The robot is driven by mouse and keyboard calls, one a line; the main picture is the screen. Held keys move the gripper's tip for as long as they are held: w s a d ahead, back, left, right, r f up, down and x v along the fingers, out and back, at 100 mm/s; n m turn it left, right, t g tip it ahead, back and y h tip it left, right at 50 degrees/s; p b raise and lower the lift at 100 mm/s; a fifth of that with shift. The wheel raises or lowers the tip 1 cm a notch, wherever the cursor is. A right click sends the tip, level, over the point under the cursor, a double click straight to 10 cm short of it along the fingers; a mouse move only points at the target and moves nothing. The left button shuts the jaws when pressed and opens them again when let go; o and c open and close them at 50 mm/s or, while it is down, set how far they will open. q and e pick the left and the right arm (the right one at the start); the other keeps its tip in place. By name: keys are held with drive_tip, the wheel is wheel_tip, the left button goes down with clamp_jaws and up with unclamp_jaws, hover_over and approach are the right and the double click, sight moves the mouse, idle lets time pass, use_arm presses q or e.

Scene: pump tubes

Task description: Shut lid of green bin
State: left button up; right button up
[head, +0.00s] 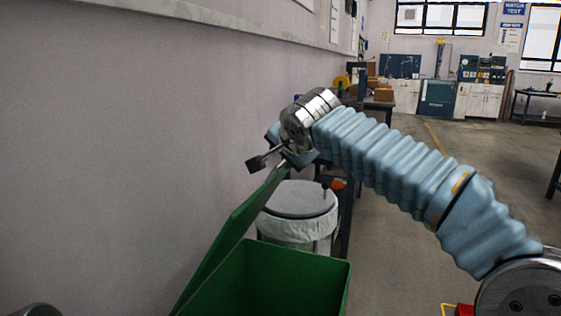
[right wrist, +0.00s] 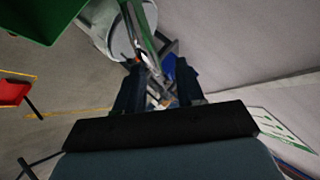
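The green bin (head: 285,270) stands at the bottom middle of the head view, and part of it shows at the top left of the right wrist view (right wrist: 40,15). Its green lid (head: 228,240) is open, tilted steeply up on the wall side. My right gripper (head: 282,160) is at the lid's upper far corner. Its fingers are apart in the right wrist view (right wrist: 157,85), and the lid's edge (right wrist: 148,35) points toward the gap between them. I cannot tell whether they touch it. My left gripper is out of view.
A round grey-topped can with a white liner (head: 300,205) stands just behind the bin. A plain wall (head: 110,130) runs close along the left. A red object (head: 460,310) lies at the bottom right. Open floor (head: 400,260) lies right of the bin.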

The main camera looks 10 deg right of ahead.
drive_tip(key=v, duration=0.9)
drive_tip(key=shift+s+r+b, duration=0.15)
drive_tip(key=shift+s+b, duration=0.15)
